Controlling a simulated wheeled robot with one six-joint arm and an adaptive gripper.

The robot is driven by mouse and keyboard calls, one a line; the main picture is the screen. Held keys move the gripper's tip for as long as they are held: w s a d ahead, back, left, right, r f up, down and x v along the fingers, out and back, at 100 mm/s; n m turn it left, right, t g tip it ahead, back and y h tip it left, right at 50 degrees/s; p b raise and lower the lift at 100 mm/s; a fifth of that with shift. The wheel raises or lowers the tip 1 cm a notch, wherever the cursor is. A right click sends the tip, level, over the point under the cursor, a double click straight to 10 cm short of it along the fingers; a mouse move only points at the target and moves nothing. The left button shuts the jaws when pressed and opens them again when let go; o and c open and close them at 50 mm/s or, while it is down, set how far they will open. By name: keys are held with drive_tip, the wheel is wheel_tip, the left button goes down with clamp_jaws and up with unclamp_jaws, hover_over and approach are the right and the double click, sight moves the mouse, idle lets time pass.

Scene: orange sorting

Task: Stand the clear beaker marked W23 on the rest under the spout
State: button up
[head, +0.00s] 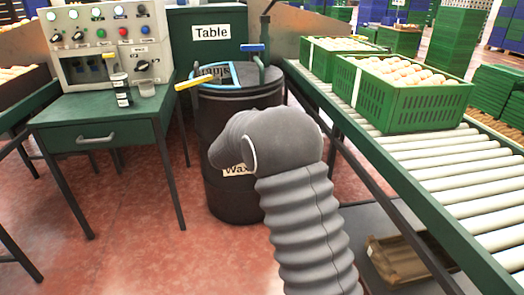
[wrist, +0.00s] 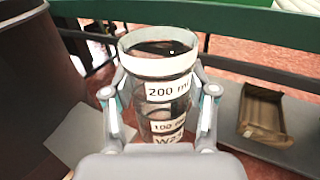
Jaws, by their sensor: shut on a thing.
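A clear beaker (wrist: 168,112) with a white band below its rim fills the middle of the wrist view. Its labels read 200 ml, 100 ml and, partly cut off, W23. My gripper (wrist: 159,85) is shut on it, with one finger on each side, and it looks roughly upright. In the head view my grey-sleeved arm hides the gripper and this beaker. A dark drum (head: 216,135) labelled Wax stands behind my arm; a dark curved wall, likely the drum, shows at the left of the wrist view (wrist: 38,80).
A roller conveyor (head: 440,160) with green crates (head: 400,112) runs along the right. A cardboard tray (wrist: 264,115) lies low beneath it.

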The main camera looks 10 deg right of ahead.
wheel_tip(320, 180, up, 7)
drive_tip(key=d, duration=0.2)
drive_tip(key=shift+w+a+f+b, duration=0.3)
drive_tip(key=shift+w+a+f, duration=0.9)
drive_tip(key=shift+w+f, duration=0.5)
drive_tip(key=shift+w+a+f+b, duration=0.3)
drive_tip(key=shift+w+a+f, duration=0.85)
drive_tip(key=shift+w+f, duration=0.55)
drive_tip(key=shift+w+a+f+b, duration=0.3)
drive_tip(key=shift+w+a+f, duration=1.05)
drive_tip(key=shift+f, duration=0.55)
drive_tip(key=shift+w+d+f, duration=0.1)
drive_tip(key=shift+w+d, duration=0.05)
drive_tip(key=o, duration=1.2)
drive_tip(key=shift+c, duration=0.2)
